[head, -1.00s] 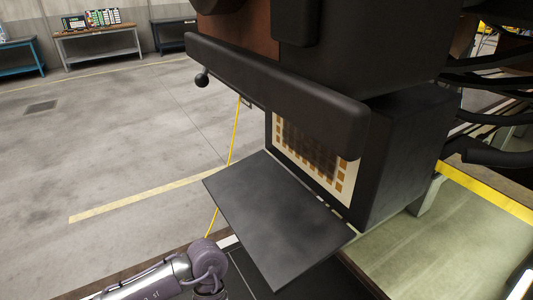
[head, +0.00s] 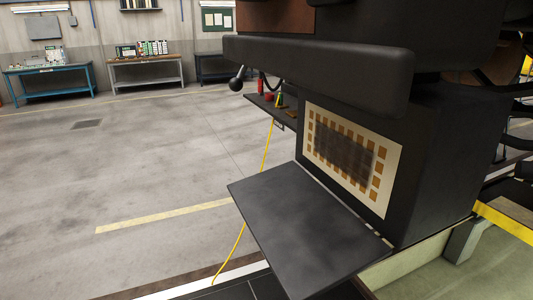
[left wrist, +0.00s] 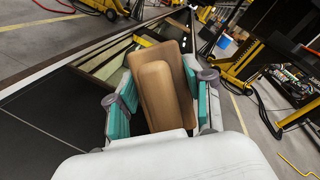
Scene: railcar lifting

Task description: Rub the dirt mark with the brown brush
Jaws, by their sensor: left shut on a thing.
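The dirt mark (head: 343,147) is a dark, blurred smudge across the middle of a cream panel (head: 393,165) with orange squares, on the front of a black box. In the left wrist view the brown brush (left wrist: 157,90) is a wooden block with a raised lighter part. My left gripper (left wrist: 163,98) is shut on it, with teal pads on both sides. The brush's bristles do not show. Neither gripper is in the head view, so the distance from brush to mark does not show.
A dark flat flap (head: 300,225) sticks out below the panel. A thick black beam (head: 315,72) overhangs it from above. A small shelf (head: 265,105) with red items stands behind. Open floor (head: 140,150) lies to the left, with workbenches (head: 146,72) at the wall.

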